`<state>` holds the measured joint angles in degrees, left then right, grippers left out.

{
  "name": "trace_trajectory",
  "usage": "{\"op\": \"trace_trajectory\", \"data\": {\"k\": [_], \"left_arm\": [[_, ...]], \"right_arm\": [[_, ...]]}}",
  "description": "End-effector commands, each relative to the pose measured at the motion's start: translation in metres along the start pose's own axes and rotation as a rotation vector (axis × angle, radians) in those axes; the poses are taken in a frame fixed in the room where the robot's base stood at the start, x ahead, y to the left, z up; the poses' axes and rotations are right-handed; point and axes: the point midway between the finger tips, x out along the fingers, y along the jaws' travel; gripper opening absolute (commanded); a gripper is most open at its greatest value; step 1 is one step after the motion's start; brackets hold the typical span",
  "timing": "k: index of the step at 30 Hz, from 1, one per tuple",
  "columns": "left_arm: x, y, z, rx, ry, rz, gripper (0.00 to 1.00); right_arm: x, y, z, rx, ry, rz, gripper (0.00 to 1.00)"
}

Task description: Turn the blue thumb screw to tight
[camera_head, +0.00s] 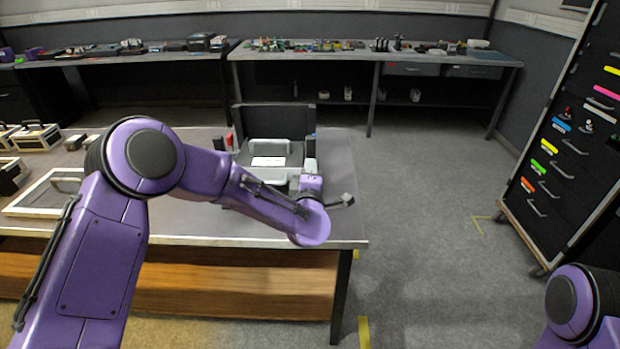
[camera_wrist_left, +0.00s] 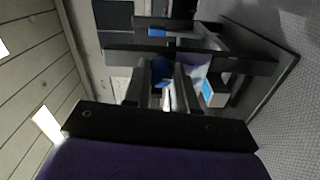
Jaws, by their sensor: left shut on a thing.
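The blue thumb screw (camera_wrist_left: 160,72) shows in the left wrist view between the two fingers of my left gripper (camera_wrist_left: 163,85). The fingers are shut on it, one on each side. Its far side and any turn mark are hidden, so I cannot tell how tight it is. In the head view my left arm reaches over the table to a dark frame (camera_head: 272,119) with a white panel, and its wrist hides the screw and the fingertips. My right gripper is not in view; only part of my right arm shows at the bottom right.
In the left wrist view a white block with a blue face (camera_wrist_left: 210,92) sits right of the fingers, and dark bars (camera_wrist_left: 190,55) cross behind them. The table (camera_head: 340,195) also holds cases (camera_head: 36,137) at the left. A drawer cabinet (camera_head: 560,150) stands right, across open floor.

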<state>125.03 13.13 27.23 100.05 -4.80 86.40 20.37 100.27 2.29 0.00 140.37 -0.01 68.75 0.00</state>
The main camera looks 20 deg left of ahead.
Motion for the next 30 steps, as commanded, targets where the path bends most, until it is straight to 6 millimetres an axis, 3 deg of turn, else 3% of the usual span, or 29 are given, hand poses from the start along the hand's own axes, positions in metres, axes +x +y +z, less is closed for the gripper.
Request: {"op": "trace_trajectory", "data": {"k": [9,25,26,27,28,30], "left_arm": [[-0.0006,-0.0029,0.0003,-0.112,-0.001,-0.003,0.00],[-0.0006,-0.0020,0.0001,-0.134,0.000,-0.004,0.00],[-0.0006,-0.0021,0.0001,-0.134,0.000,-0.004,0.29],[-0.0006,-0.0020,0.0001,-0.134,0.000,-0.004,0.42],[-0.0006,-0.0020,0.0001,-0.134,0.000,-0.003,0.52],[-0.0004,-0.0017,0.0001,-0.134,0.000,-0.003,0.52]], "right_arm": [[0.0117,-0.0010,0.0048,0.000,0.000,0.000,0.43],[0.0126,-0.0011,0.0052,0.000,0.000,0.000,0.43],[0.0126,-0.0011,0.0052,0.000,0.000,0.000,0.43],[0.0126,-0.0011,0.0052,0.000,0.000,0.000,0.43],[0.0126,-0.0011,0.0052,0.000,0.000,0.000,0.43],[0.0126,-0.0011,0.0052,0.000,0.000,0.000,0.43]]}}
